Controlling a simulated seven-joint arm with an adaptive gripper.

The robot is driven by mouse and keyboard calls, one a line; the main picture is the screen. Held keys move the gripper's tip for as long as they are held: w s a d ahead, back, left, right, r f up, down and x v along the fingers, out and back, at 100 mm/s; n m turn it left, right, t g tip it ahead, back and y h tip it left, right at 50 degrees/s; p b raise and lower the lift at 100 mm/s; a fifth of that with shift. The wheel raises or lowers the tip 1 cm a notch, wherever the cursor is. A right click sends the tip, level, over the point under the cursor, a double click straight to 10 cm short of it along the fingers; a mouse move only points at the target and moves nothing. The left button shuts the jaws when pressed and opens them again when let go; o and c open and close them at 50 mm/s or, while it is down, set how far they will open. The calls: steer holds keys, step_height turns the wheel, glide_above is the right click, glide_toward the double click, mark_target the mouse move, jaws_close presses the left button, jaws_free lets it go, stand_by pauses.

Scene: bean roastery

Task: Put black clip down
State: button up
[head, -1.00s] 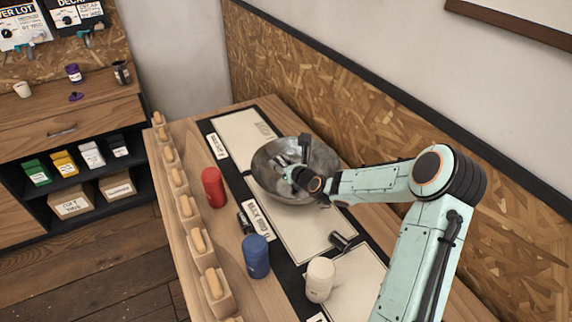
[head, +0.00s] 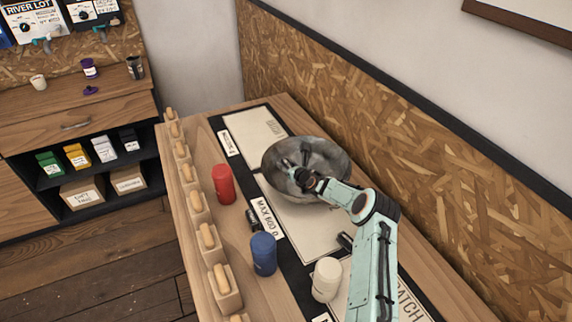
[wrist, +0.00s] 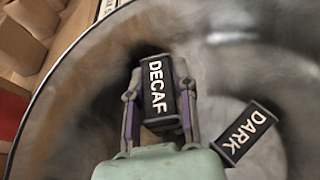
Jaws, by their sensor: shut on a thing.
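A black clip (wrist: 157,88) labelled DECAF is between the fingers of my gripper (wrist: 160,100), which is shut on it, in the wrist view. A second black clip (wrist: 244,132) labelled DARK lies in the grey metal bowl (wrist: 75,95), to the right of my gripper. In the head view my gripper (head: 290,166) reaches into the bowl (head: 335,160) on the table. The held clip is too small to make out there. Whether the held clip touches the bowl's bottom cannot be told.
Red (head: 223,184), blue (head: 263,254) and white (head: 326,280) canisters stand in front of the bowl. A small black item (head: 253,219) lies between red and blue. Several wooden blocks (head: 197,205) line the table's left edge. A pale mat (head: 255,128) shows behind the bowl.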

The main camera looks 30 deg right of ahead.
steer(key=shift+f, duration=0.45)
steer(key=o, duration=0.8)
steer(key=shift+o, duration=0.2)
